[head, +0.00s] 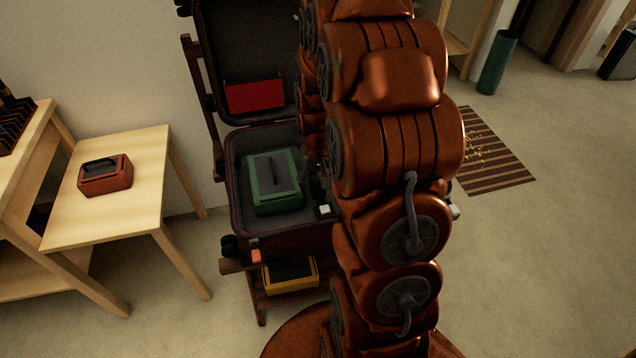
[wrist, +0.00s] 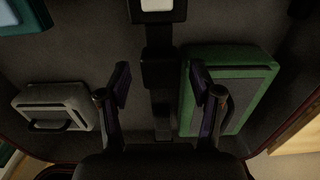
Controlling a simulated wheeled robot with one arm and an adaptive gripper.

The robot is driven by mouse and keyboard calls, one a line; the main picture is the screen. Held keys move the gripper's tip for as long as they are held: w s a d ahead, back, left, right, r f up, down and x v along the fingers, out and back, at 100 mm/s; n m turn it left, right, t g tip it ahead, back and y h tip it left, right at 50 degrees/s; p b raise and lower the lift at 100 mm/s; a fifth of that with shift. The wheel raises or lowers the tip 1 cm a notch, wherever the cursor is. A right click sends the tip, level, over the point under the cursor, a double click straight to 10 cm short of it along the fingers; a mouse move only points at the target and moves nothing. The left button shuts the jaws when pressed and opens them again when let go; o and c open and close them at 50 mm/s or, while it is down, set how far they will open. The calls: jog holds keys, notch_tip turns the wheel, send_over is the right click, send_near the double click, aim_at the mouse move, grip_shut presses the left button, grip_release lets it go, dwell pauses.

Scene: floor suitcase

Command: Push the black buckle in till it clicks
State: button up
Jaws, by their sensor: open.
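The open suitcase (head: 240,190) stands on a low wooden rack, its lid raised at the back. In the wrist view a black strap (wrist: 162,108) runs down the middle of the dark suitcase floor. The black buckle (wrist: 158,70) is on this strap, with a dark piece bearing a white square (wrist: 156,5) above it; whether the two parts are joined I cannot tell. My gripper (wrist: 160,86) is open and empty, its fingers on either side of the strap. In the head view my arm hides much of the gripper and the suitcase's right side.
A green case (head: 275,182) lies in the suitcase; it also shows in the wrist view (wrist: 225,98). A grey case (wrist: 55,108) lies left of the strap there. A red pouch (head: 255,95) is on the lid. A yellow case (head: 290,275) is below. A side table (head: 140,150) stands left.

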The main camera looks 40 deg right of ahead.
grip_shut()
dwell(0.5)
